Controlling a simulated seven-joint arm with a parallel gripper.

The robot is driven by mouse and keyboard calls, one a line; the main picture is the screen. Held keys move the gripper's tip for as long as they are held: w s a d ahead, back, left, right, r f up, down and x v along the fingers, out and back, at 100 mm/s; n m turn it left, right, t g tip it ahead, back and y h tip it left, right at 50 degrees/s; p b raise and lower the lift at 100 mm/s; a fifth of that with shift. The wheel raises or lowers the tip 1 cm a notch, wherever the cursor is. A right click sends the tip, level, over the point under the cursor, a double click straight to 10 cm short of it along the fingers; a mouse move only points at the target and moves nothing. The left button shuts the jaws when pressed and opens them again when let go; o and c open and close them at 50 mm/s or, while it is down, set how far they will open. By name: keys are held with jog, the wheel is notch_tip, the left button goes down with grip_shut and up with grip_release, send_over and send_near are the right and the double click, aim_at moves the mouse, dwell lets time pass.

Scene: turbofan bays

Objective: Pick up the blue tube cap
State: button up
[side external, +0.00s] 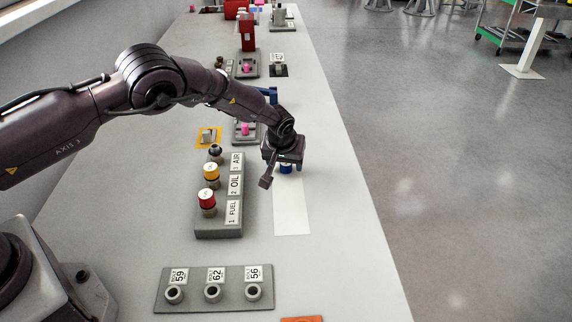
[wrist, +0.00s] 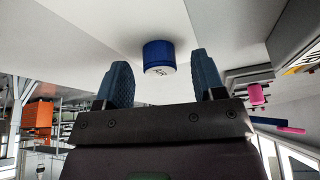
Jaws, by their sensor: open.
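The blue tube cap (side external: 286,169) is a short blue cylinder on the white strip of the bench, partly hidden under my gripper in the side view. In the wrist view the blue cap (wrist: 159,56) stands just beyond and between my two blue fingertips, with a pale end facing the camera. My gripper (side external: 284,168) is low over the strip and points down at the cap. In the wrist view my gripper (wrist: 160,75) is open, with a gap between each finger and the cap.
A grey block (side external: 219,229) with AIR, OIL and FUEL labels holds a red cap (side external: 207,197) and a yellow cap (side external: 211,171), close left of my gripper. A grey plate (side external: 195,298) with three round sockets lies nearer the camera. The white strip (side external: 292,215) is clear in front of the gripper.

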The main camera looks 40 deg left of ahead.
aim_at(284, 165)
jog(key=shift+w+f, duration=0.1)
jog(key=shift+f, duration=0.05)
jog(key=c, duration=1)
jog(key=r, duration=0.4)
jog(key=shift+s, duration=0.3)
jog(key=s+r, duration=0.9)
jog(key=s, duration=0.4)
jog(key=shift+s+a, duration=0.25)
jog(key=shift+a, duration=0.1)
